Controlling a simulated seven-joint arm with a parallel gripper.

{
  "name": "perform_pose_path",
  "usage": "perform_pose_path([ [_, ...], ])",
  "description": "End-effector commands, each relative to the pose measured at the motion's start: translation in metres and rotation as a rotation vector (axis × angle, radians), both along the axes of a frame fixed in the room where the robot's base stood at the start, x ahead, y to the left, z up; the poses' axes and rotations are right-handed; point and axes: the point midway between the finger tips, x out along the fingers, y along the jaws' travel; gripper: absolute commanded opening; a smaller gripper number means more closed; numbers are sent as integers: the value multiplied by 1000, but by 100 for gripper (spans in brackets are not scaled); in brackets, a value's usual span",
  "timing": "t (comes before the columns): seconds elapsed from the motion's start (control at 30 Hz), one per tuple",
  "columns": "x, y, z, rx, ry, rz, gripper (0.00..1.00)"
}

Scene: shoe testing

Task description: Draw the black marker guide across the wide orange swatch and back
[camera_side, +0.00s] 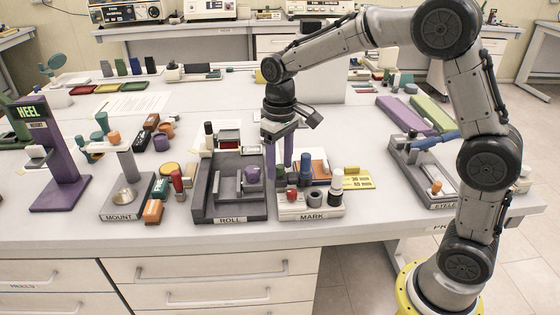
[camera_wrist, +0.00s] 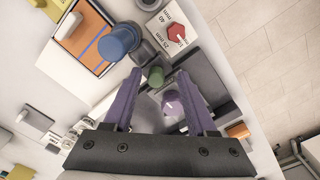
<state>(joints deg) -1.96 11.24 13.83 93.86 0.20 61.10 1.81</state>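The orange swatch (camera_side: 318,167) lies on the MARK station, partly hidden behind upright pieces. In the wrist view the orange swatch (camera_wrist: 80,47) shows at upper left, with a blue line across it. Blue (camera_side: 305,174) and dark-and-white (camera_side: 336,192) upright cylinders stand by the swatch. The blue cylinder (camera_wrist: 118,41) overlaps the swatch's edge in the wrist view. I cannot tell which piece is the black marker guide. My gripper (camera_side: 279,167) points down between the ROLL and MARK stations, left of the swatch.
The grey ROLL station (camera_side: 230,212) with a purple knob (camera_side: 253,174) stands just left of my gripper. A red knob (camera_side: 291,195) is at the MARK station's front left. A yellow gauge (camera_side: 358,180) lies at its right.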

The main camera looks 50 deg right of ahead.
Motion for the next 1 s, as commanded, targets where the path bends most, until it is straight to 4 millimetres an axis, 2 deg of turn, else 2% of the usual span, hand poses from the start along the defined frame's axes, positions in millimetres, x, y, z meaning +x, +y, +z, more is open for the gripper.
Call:
perform_pose_path([
  [0.23, 1, -1, 0, -2, -1, -1, 57],
  [0.37, 1, -2, 8, -2, -2, -1, 57],
  [0.47, 2, -2, 23, -2, -5, -1, 57],
  [0.8, 2, -1, 95, -2, -6, -1, 57],
  [1.0, 1, -1, 125, -1, -3, 0, 57],
])
